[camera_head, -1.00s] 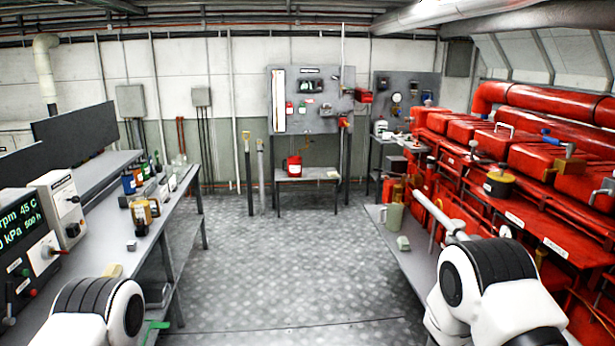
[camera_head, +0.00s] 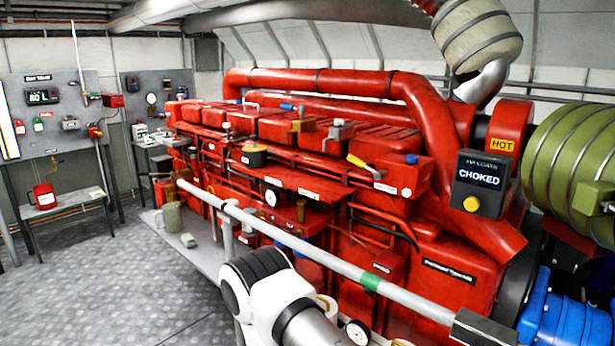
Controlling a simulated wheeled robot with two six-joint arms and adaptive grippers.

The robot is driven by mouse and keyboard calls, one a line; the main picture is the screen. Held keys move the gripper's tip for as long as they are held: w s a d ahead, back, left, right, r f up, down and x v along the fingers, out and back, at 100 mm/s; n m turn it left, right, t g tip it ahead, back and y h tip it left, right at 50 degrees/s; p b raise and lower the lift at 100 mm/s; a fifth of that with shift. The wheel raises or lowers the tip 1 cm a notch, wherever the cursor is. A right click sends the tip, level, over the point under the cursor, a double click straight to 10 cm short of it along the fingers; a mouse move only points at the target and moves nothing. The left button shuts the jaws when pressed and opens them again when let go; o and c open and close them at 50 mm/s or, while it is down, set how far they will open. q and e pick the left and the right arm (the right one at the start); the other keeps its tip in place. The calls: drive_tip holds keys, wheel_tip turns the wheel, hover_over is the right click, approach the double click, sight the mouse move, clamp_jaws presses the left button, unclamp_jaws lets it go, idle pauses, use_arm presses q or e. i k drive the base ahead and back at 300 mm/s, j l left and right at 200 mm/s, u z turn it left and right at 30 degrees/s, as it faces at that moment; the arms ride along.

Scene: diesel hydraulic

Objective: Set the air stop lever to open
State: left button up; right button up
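A lever with a yellow handle (camera_head: 364,164) sticks out at an angle from the red engine (camera_head: 440,262), above a small white label (camera_head: 385,188) too small to read. I cannot tell for certain that it is the air stop lever, nor which setting it is in. A black box (camera_head: 480,184) to its right reads "CHOKED" and has a yellow button. Part of my arm shows at the bottom centre, in front of the engine and well below the lever. Neither of my grippers is in view.
A long grey rail (camera_head: 318,254) with a green band runs across the engine's front. An orange "HOT" sign (camera_head: 502,146) is at right. Floor at left is clear.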

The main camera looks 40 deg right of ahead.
sight(379, 174)
drive_tip(key=z, duration=1.65)
